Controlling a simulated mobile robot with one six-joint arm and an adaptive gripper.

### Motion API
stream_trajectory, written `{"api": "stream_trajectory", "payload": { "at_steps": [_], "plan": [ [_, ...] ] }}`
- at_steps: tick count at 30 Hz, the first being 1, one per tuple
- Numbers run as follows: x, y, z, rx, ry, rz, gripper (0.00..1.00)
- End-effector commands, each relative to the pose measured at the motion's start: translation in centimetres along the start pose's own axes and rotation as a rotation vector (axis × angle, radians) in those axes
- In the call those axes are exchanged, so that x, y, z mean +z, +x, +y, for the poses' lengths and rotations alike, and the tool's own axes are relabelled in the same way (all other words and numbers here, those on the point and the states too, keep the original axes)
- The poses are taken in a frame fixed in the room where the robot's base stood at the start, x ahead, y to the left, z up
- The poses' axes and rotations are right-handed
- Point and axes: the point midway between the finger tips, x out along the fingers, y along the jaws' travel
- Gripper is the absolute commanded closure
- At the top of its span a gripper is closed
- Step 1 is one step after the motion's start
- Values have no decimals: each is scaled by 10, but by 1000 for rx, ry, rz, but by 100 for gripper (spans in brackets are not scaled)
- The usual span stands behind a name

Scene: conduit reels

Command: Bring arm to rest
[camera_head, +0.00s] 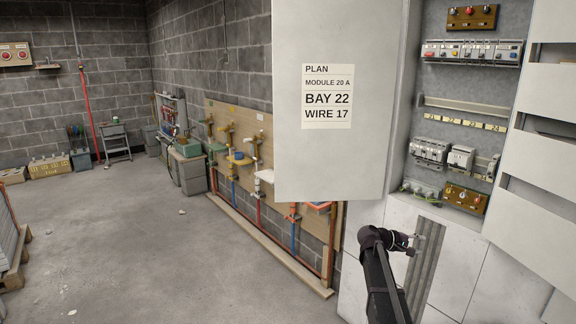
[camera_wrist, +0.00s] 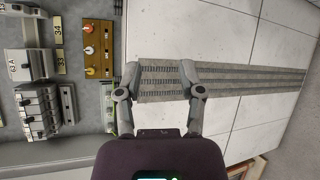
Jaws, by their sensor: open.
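My gripper (camera_head: 418,243) is at the end of my black arm, low in front of the white panels under the open electrical cabinet (camera_head: 466,105). In the wrist view my gripper (camera_wrist: 160,80) has its two fingers spread apart with nothing between them. Behind the fingers runs a grey slotted duct (camera_wrist: 255,78), which also shows in the head view (camera_head: 427,265). I cannot tell how far the fingers are from it.
The open cabinet door (camera_head: 340,150) carries a plan label (camera_head: 328,97) reading Module 20 A, Bay 22, Wire 17. Cabinet modules (camera_head: 430,150) and a terminal block (camera_wrist: 97,47) are close to my gripper. A pipe board (camera_head: 250,160) lines the wall. The floor (camera_head: 140,245) at left is mostly clear.

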Motion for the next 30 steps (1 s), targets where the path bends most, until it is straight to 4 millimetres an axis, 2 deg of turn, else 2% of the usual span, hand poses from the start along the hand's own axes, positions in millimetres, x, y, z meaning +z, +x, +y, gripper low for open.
{"api": "stream_trajectory", "payload": {
  "at_steps": [1, 6, 11, 18, 24, 30],
  "plan": [
    [14, -9, -18, -57, 27, 18, 50],
    [37, -35, -71, -262, 115, 66, 50],
    [59, -66, -119, -459, 188, 100, 50],
    [96, -123, -185, -761, 273, 131, 50],
    [125, -172, -227, -995, 318, 140, 50],
    [145, -206, -250, -1148, 336, 138, 50]
  ]
}}
